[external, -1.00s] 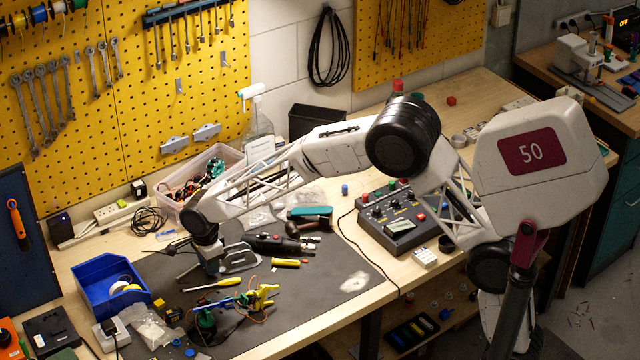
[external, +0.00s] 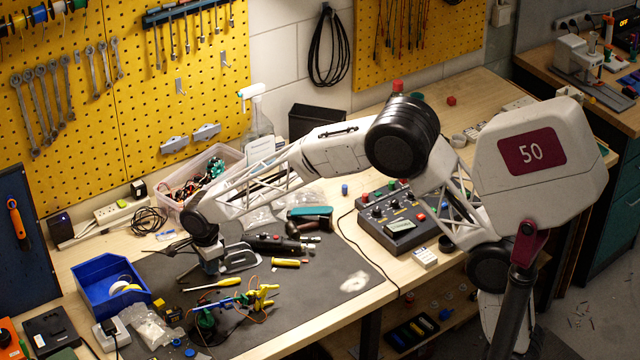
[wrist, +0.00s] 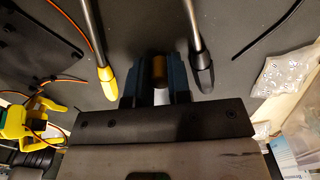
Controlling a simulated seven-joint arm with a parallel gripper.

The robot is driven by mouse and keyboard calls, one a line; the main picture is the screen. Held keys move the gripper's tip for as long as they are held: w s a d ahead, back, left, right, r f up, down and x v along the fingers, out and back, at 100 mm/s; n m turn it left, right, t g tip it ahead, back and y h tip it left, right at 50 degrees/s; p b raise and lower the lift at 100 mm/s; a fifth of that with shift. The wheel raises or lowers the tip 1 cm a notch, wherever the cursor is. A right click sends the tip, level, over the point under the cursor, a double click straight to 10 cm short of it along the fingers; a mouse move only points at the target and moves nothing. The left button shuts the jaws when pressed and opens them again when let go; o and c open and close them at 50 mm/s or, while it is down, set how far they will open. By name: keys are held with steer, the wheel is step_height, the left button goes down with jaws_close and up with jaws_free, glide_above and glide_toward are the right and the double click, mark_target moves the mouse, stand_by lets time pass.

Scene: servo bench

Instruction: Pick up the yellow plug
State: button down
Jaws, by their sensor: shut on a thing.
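My gripper (wrist: 160,85) has its two dark blue fingers closed on a small ochre-yellow cylinder, which appears to be the yellow plug (wrist: 160,70). The plug sits between the fingertips, with part of its side hidden by them. In the external view my gripper (external: 212,266) points down just above or at the dark mat, beside a yellow-handled screwdriver. The plug cannot be made out there. I cannot tell whether the plug touches the mat.
In the wrist view, a yellow-tipped rod (wrist: 107,80) and a dark-tipped rod (wrist: 204,72) flank the fingers. The external view shows a blue bin (external: 105,290) at left, a wired yellow-and-green item (external: 262,296), and a control box (external: 395,218). The mat's right end is mostly clear.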

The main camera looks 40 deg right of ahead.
steer(key=shift+r, duration=0.1)
steer(key=shift+r, duration=4.9)
